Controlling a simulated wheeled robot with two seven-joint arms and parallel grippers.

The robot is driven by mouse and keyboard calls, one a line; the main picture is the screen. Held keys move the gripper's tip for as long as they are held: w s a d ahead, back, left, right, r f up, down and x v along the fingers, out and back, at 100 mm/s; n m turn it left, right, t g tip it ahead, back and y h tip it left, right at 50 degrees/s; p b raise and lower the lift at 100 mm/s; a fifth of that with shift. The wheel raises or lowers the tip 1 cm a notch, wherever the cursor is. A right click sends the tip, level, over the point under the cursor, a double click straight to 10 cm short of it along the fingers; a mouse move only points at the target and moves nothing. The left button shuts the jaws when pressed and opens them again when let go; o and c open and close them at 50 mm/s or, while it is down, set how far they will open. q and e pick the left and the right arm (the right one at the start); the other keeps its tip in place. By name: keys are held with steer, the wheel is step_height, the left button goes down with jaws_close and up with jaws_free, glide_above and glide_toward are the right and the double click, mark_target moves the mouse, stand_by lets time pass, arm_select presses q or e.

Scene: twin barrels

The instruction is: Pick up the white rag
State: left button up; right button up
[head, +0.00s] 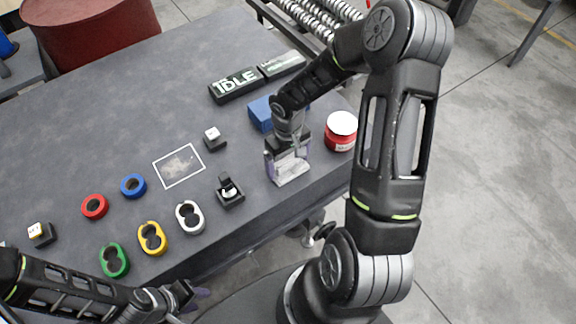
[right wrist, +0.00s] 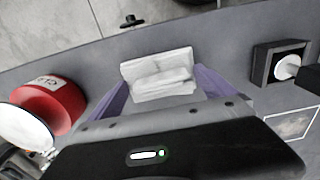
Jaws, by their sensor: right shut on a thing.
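The white rag (right wrist: 158,75) is a folded pale cloth, seen between the purple fingers of my right gripper (right wrist: 163,88) in the right wrist view. The fingers are shut on it. In the head view my right gripper (head: 287,168) is low over the right part of the table, with the rag (head: 291,171) mostly hidden between its fingers. I cannot tell if the rag touches the table. My left gripper (head: 185,296) is at the bottom of the head view, off the table's front edge; its fingers are too unclear to read.
A red can with a white lid (head: 341,131) stands right of my right gripper. A blue box (head: 262,113) is behind it, and a small black holder (head: 229,191) is to its left. Several coloured rings, such as the white one (head: 190,217), lie further left on the grey table (head: 100,150).

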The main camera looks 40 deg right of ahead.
mark_target(288, 161)
steer(key=shift+r, duration=0.1)
step_height(288, 161, up, 10)
steer(key=shift+f+b, duration=0.1)
steer(key=shift+b, duration=0.3)
stand_by(0.5)
steer(key=o, duration=0.8)
steer(key=c, duration=0.6)
steer(key=w+a+r, duration=0.6)
steer(key=w+a, duration=0.4)
steer(key=a, duration=0.2)
steer(key=shift+w+a+r, duration=0.2)
steer(key=shift+a+r, duration=0.05)
